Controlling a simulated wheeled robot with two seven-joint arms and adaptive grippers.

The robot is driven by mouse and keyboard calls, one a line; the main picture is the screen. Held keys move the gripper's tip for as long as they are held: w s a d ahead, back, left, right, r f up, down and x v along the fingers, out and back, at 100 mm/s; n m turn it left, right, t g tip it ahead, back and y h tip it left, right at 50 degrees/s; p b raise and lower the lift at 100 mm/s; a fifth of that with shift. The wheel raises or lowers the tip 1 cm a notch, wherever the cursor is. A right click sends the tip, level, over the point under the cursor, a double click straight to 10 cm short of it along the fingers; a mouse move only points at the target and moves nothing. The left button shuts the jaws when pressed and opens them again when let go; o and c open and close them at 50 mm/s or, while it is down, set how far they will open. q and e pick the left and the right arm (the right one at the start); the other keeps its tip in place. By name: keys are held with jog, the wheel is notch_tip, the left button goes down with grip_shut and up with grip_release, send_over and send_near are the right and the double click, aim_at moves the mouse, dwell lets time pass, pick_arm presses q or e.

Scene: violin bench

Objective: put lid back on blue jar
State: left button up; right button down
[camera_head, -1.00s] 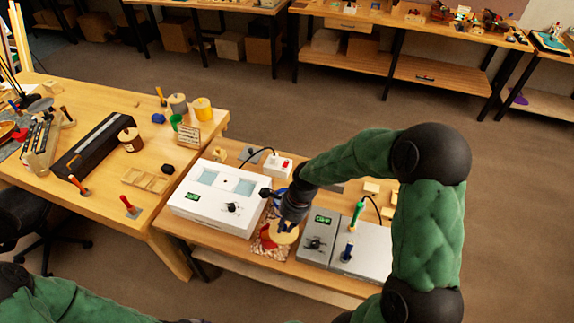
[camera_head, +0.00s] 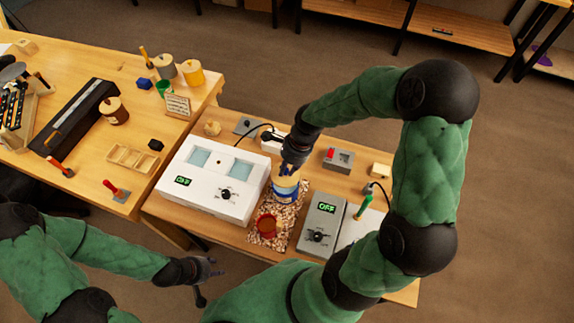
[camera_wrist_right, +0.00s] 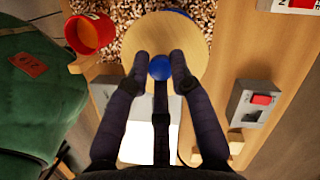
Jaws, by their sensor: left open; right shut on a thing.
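My right gripper (camera_head: 288,168) is shut on the blue knob (camera_wrist_right: 160,68) of a round wooden lid (camera_wrist_right: 183,42). In the head view the lid (camera_head: 286,184) is over the blue jar (camera_head: 284,198), level or nearly so. A strip of the blue jar (camera_wrist_right: 180,12) shows past the lid's far edge in the right wrist view. The lid hides most of the jar's top, and I cannot tell whether lid and jar touch. My left gripper (camera_head: 207,270) is open and empty, at the lower left, in front of the bench.
An open red jar (camera_head: 268,226) stands near the blue one on a speckled mat (camera_head: 287,230). A white two-window device (camera_head: 212,180) is to the left, a grey control box (camera_head: 321,222) to the right. A small box with a red switch (camera_head: 338,158) is behind.

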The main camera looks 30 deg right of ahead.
aim_at(287, 175)
notch_tip(287, 175, down, 3)
jog(key=shift+r+b, duration=0.15)
jog(key=shift+b, duration=0.85)
jog(key=shift+f+b, duration=0.65)
jog(key=shift+f, duration=0.45)
jog(key=shift+p, duration=0.3)
jog(key=shift+f, duration=0.15)
dwell(0.9)
jog(key=c, duration=1)
grip_release()
jog(key=o, duration=0.5)
jog(key=shift+c, duration=0.2)
